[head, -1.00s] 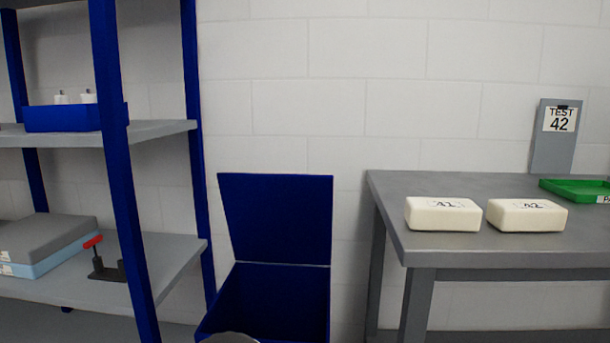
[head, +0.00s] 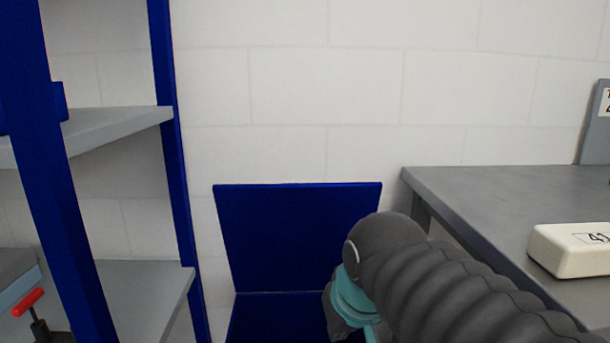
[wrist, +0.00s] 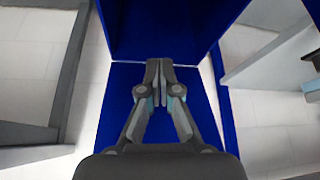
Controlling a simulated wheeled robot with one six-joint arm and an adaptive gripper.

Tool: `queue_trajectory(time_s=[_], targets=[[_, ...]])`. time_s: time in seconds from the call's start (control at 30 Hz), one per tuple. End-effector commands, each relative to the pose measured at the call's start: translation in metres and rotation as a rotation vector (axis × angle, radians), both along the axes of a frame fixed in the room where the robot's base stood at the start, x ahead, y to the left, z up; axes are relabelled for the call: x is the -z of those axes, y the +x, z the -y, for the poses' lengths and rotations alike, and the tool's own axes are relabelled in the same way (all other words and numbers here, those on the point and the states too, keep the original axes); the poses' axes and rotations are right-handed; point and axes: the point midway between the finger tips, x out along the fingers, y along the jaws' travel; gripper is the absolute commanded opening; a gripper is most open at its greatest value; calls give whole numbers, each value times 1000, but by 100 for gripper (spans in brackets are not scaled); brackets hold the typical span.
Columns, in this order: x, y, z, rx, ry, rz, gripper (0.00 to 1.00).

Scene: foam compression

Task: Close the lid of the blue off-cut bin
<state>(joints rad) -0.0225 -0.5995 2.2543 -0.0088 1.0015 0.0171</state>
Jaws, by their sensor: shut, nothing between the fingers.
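The blue off-cut bin (head: 275,315) stands on the floor against the wall, its front cut off by the lower picture edge. Its blue lid (head: 290,235) stands open, raised at the back. In the wrist view, the raised lid (wrist: 118,110) fills the lower middle and the bin (wrist: 185,25) the top. My gripper (wrist: 159,64) is shut and empty there, in front of the lid's hinge line. Whether it touches the lid cannot be told. In the head view, my arm covers the bin's right side and the lid's lower right corner.
A blue-framed shelf (head: 120,125) stands left of the bin, holding a red-handled clamp (head: 30,305). A grey table (head: 480,190) stands close on the right, with a white foam block (head: 575,250) on it. Bare wall is behind the bin.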

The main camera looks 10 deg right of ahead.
Motion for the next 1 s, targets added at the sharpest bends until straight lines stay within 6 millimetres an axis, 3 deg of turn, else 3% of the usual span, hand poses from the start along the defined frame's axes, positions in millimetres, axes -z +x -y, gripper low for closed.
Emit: queue_trajectory(time_s=[0.03,0.2,0.5,0.73,1.0], targets=[[-22,21,2,12,-1,-2,0],[-85,80,9,50,-3,-12,0],[-168,181,8,98,-4,-25,0],[-205,250,5,135,-4,-32,0],[-220,308,1,182,1,-39,0]])
